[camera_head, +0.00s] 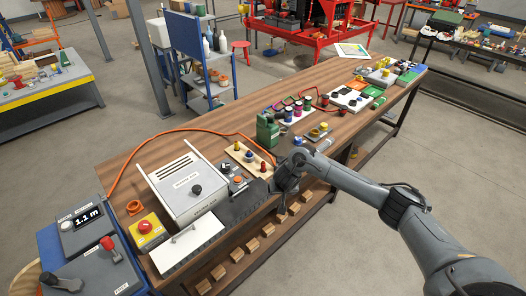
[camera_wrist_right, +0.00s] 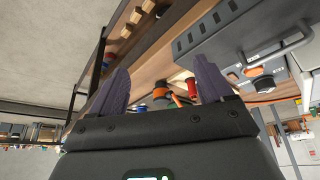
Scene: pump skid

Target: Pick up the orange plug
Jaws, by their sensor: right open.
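My right gripper (camera_head: 284,188) is over the bench's front edge, right of the dark grey slotted strip, with its fingers hard to make out in the head view. In the right wrist view its two dark fingers (camera_wrist_right: 158,90) stand wide apart with nothing held. Beyond them, in the gap, is a small orange piece (camera_wrist_right: 161,94), with a red piece (camera_wrist_right: 191,88) beside it. I cannot tell for sure that the orange piece is the plug. In the head view a small orange-topped part (camera_head: 238,179) sits left of the gripper. My left gripper is out of view.
A wooden board with coloured pegs (camera_head: 249,158) and a green canister (camera_head: 267,131) stand behind the gripper. A grey box (camera_head: 186,183) and a white panel with a handle (camera_head: 188,243) lie to the left. An orange hose (camera_head: 170,134) crosses the bench.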

